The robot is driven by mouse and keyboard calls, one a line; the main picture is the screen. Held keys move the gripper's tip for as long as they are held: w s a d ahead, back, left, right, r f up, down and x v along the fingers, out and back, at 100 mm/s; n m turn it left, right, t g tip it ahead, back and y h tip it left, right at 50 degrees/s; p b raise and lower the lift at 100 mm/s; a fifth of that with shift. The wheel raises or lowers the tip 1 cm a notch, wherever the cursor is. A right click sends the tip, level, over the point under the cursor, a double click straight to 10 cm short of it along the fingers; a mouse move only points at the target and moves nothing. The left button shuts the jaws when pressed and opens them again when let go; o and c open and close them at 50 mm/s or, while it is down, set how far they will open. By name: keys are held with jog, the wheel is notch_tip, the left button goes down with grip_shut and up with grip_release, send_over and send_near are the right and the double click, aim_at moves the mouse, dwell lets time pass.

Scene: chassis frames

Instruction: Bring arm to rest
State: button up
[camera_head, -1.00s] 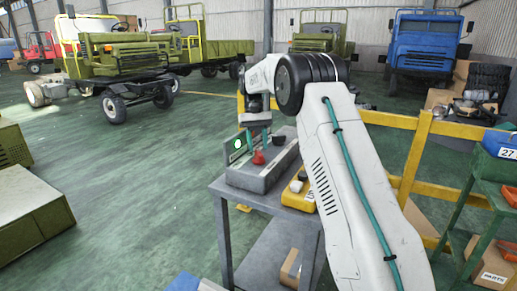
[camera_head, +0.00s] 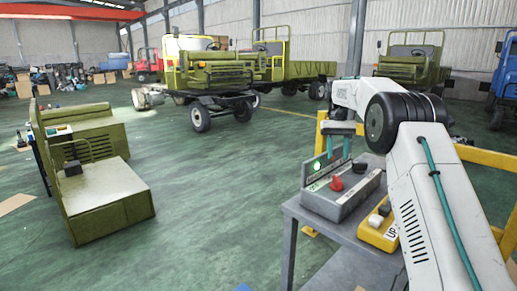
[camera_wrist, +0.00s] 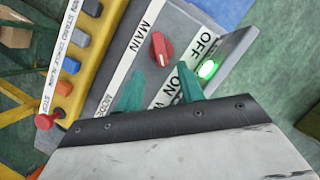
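My gripper (camera_wrist: 160,95) shows two teal fingers held apart, with nothing between them. In the head view my gripper (camera_head: 339,143) hangs at the end of my white arm, over the grey control box. The grey control box (camera_head: 345,205) stands on a grey metal table (camera_head: 297,212). It has a red knob (camera_head: 336,184) and a lit green lamp (camera_head: 316,166). In the wrist view the red knob (camera_wrist: 162,49) is apart from the fingers, and the green lamp (camera_wrist: 207,69) lies near the right finger.
A yellow button box (camera_head: 379,231) stands beside the grey box. Yellow railing (camera_head: 480,155) runs behind the table. An olive cab part (camera_head: 105,190) stands on the left. Trucks (camera_head: 220,75) are parked at the back. The green floor between is clear.

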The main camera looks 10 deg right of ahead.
aim_at(338, 178)
jog(key=f, duration=0.3)
jog(key=shift+s+f, duration=0.25)
jog(key=shift+f, duration=0.1)
jog(key=shift+s+a+f, duration=0.15)
jog(key=shift+s+a, duration=0.05)
jog(key=shift+s, duration=0.25)
jog(key=shift+s+a+f, duration=0.15)
jog(key=shift+s, duration=0.25)
jog(key=s+a+r+t, duration=0.1)
jog(key=s+a+r, duration=0.15)
jog(key=s, duration=0.45)
jog(key=s+a+r, duration=0.1)
jog(key=s+a, duration=0.2)
jog(key=s, duration=0.4)
jog(key=s+a+r+t, duration=0.1)
jog(key=s+a+r, duration=0.15)
jog(key=s, duration=0.55)
jog(key=s+a+f+n+t, duration=0.1)
jog(key=s+a+t, duration=0.1)
jog(key=s, duration=1)
jog(key=s+a+n+t+h, duration=0.1)
jog(key=s+a, duration=0.3)
jog(key=s, duration=0.8)
jog(key=shift+s+a+f+t, duration=0.35)
jog(key=shift+s+f+t, duration=0.05)
